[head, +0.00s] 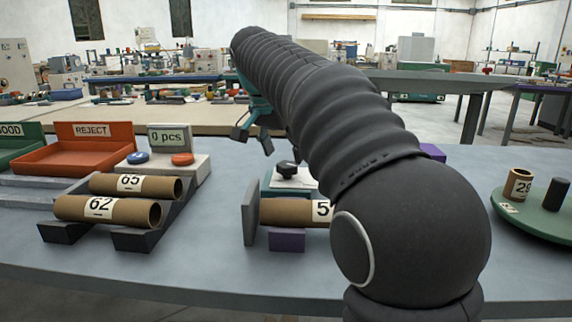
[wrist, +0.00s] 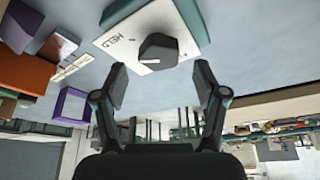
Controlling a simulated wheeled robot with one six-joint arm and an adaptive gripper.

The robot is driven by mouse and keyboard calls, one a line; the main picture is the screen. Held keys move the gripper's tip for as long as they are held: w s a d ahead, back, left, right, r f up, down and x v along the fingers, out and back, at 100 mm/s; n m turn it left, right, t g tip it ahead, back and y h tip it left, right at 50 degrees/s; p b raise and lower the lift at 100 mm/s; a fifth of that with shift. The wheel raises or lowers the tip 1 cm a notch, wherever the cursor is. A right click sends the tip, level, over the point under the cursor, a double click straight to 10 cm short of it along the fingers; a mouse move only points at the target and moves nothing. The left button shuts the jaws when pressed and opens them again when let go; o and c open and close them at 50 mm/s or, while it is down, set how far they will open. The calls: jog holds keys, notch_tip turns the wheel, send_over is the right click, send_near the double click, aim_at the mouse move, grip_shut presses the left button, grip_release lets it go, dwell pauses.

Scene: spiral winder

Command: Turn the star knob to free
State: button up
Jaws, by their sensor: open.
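The star knob (head: 287,168) is dark and sits on a white plate (head: 305,181) behind the tube numbered with a 5, partly beside my arm. In the wrist view the knob (wrist: 158,50) shows a short white line at its lower left edge. The word HELD is printed on the plate (wrist: 112,32) to the knob's left. No FREE label can be read. My gripper (head: 253,139) is open and empty, above and left of the knob in the head view. In the wrist view its fingers (wrist: 160,84) are spread on either side below the knob, apart from it.
Two tubes, 65 (head: 160,188) and 62 (head: 80,209), lie on a rack at left. A counter box (head: 165,140) and red REJECT tray (head: 92,155) stand behind. A green turntable (head: 530,222) is at right.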

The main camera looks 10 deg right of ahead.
aim_at(287, 164)
jog(key=shift+x, duration=1.5)
jog(key=c, duration=1.1)
jog(key=shift+c, duration=0.2)
